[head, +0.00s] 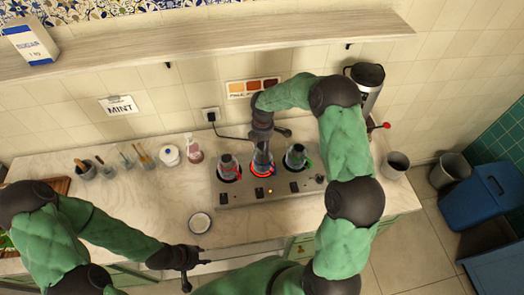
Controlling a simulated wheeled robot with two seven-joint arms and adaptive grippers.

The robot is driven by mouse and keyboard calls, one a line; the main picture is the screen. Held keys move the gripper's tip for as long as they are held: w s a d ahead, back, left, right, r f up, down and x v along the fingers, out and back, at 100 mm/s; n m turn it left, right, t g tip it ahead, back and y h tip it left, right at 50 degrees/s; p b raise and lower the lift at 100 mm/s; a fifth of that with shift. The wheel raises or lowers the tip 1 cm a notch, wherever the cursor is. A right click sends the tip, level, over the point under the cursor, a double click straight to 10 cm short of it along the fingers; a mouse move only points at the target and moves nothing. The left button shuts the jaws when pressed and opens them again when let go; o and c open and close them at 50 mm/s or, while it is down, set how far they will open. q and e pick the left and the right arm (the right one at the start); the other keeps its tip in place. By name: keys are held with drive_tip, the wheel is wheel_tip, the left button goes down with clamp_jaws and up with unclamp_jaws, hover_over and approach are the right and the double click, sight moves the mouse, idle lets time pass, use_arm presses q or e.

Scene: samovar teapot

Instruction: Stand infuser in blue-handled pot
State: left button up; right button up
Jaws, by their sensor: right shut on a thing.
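Three small glass pots stand on the grey multi-burner stove (240,194): a red-handled pot (228,166) on the left, the blue-handled pot (262,165) in the middle and a green-handled pot (297,155) on the right. The middle burner glows red-orange under the blue-handled pot. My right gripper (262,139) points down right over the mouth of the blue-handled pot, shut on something. The infuser cannot be made out; the gripper covers what it holds. My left gripper (184,270) hangs low in front of the counter, apart from the pots; its fingers are too small to read.
A small white-topped dish (200,222) sits on the counter left of the stove. Jars and utensils (145,157) line the back left. The samovar (366,85) stands behind my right arm, with a dark cup (396,164) at right. The counter's front middle is clear.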

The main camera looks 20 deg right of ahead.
drive_tip(key=shift+f, duration=2.1)
drive_tip(key=shift+f, duration=0.2)
drive_tip(key=o, duration=1.3)
drive_tip(key=shift+c, duration=0.2)
drive_tip(key=shift+r, duration=0.1)
